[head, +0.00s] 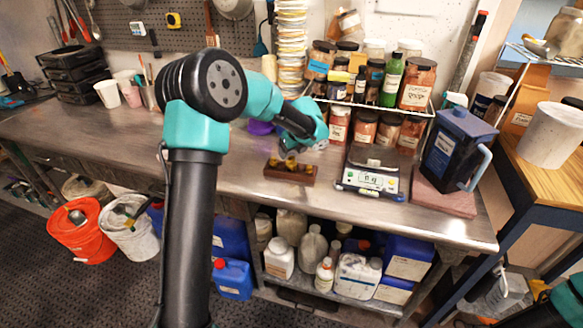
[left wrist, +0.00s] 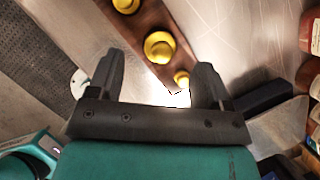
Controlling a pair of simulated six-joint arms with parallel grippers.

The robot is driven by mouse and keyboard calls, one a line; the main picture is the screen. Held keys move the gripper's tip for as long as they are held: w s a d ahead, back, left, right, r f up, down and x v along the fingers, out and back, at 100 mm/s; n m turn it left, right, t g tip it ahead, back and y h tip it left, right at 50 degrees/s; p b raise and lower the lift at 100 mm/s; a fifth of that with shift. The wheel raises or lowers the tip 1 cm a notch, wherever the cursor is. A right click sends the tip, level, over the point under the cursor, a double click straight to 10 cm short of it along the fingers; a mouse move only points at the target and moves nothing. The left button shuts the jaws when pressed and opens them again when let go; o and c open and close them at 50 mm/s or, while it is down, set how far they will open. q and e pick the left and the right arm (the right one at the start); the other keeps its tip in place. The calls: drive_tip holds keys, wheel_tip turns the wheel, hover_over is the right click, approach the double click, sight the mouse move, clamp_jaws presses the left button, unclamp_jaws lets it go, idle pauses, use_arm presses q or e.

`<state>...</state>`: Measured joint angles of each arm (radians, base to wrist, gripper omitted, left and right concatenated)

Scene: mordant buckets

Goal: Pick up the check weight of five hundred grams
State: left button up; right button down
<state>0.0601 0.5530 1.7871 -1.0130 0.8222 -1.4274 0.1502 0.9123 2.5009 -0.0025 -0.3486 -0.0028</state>
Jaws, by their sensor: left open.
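A dark wooden block (head: 275,172) on the metal bench holds several yellow brass weights (head: 291,164). In the left wrist view the block (left wrist: 185,40) runs diagonally. A large knobbed weight (left wrist: 159,46) sits in its middle, a smaller weight (left wrist: 181,77) at the near end, and another weight (left wrist: 125,4) is cut by the top edge. No gram markings are readable, so I cannot tell which is five hundred grams. My left gripper (left wrist: 160,66) is open and empty, its fingers spread either side of the block's near end. In the head view my left wrist is just behind the block.
A digital balance (head: 369,180) stands right of the block, and a dark blue jug (head: 455,150) stands farther right. A rack of jars (head: 375,100) rises behind. The bench left of the block is mostly clear (head: 110,135).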

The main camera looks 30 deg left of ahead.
sight(292, 157)
use_arm(q)
drive_tip(key=shift+d+x, duration=0.2)
drive_tip(key=shift+x, duration=1.1)
drive_tip(key=shift+d+x, duration=0.15)
drive_tip(key=shift+x, duration=1.1)
drive_tip(key=shift+f, duration=0.15)
drive_tip(key=shift+c, duration=0.4)
drive_tip(key=c, duration=1.2)
